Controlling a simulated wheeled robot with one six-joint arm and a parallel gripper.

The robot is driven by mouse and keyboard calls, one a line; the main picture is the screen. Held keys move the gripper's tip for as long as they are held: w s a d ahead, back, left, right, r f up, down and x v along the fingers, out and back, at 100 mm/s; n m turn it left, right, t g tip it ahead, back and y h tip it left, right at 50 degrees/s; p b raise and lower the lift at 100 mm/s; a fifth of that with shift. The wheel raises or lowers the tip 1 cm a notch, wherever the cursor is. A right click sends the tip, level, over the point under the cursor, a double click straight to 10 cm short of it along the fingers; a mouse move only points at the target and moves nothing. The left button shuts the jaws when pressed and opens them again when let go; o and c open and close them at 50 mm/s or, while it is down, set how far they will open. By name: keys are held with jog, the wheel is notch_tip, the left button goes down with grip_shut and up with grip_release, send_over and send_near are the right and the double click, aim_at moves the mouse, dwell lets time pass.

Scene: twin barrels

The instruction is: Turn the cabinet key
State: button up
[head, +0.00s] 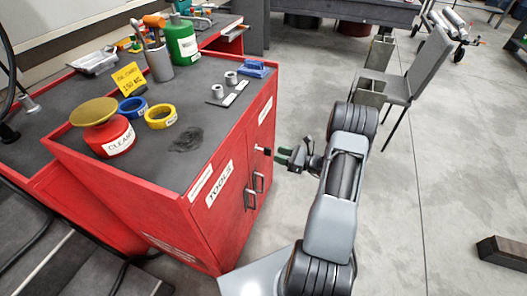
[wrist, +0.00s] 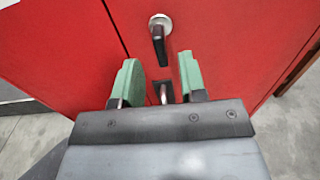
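The red cabinet (head: 228,190) has a label reading TOOLS on its front. The key (head: 264,151) sticks out of the cabinet's front near its top edge. In the wrist view the key (wrist: 158,46) shows as a dark piece hanging down from a round silver lock plate (wrist: 161,21). My gripper (head: 284,156) is just off the cabinet front, to the right of the key. In the wrist view my gripper (wrist: 160,77) has its two green fingers apart with nothing held. The key lies beyond the fingertips, roughly between them in the picture, and apart from them.
Two metal door handles (head: 258,182) sit below the key; a handle (wrist: 163,94) also shows between the fingers in the wrist view. The cabinet top (head: 190,125) holds a red tin (head: 118,140), tape rolls and tools. A grey chair (head: 400,85) stands behind my arm. Floor right is mostly clear.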

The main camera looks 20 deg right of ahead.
aim_at(265, 150)
jog(key=x, duration=0.7)
jog(key=shift+w+a+b, duration=0.1)
jog(key=shift+w+b, duration=0.05)
jog(key=shift+b, duration=0.25)
grip_shut()
